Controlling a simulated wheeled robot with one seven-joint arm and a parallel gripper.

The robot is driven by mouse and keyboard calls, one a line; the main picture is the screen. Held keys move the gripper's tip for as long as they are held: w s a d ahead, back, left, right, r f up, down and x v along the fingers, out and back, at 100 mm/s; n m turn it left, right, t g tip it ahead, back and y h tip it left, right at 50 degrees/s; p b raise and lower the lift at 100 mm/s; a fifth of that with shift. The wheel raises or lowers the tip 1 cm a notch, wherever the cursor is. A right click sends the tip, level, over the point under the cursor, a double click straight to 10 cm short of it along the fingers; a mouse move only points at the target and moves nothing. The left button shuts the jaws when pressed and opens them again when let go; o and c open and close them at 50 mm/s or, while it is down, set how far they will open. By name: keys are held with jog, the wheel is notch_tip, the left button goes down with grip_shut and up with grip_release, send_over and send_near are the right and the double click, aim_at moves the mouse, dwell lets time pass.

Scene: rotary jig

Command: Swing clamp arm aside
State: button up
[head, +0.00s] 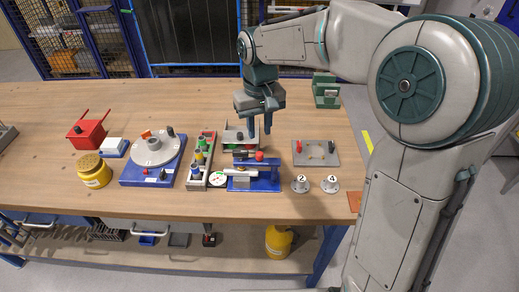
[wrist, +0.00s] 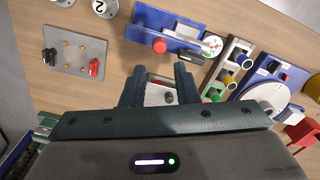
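The rotary jig (head: 128,177) is a blue base with a round grey disc (head: 152,154). It bears an orange piece (head: 146,134), a black knob (head: 170,131) and a red knob (head: 145,170). In the wrist view the jig's disc (wrist: 268,96) is at the right. I cannot tell for sure which part is the clamp arm. A blue fixture (head: 266,184) with a bar and a red ball knob (head: 259,156) stands at the bench's middle; its knob (wrist: 159,46) shows beyond my fingers. My gripper (head: 259,130) is open, pointing down behind this fixture, with nothing visibly held.
A small grey box (head: 233,132) is beneath my gripper. A tray of coloured cylinders (head: 196,181) and a dial gauge (head: 217,180) lie between jig and fixture. A plate with red and black knobs (head: 316,160) and two numbered discs (head: 300,184) are right.

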aim_at(259, 153)
notch_tip(259, 153, down, 9)
jog(key=shift+r, duration=0.2)
grip_shut()
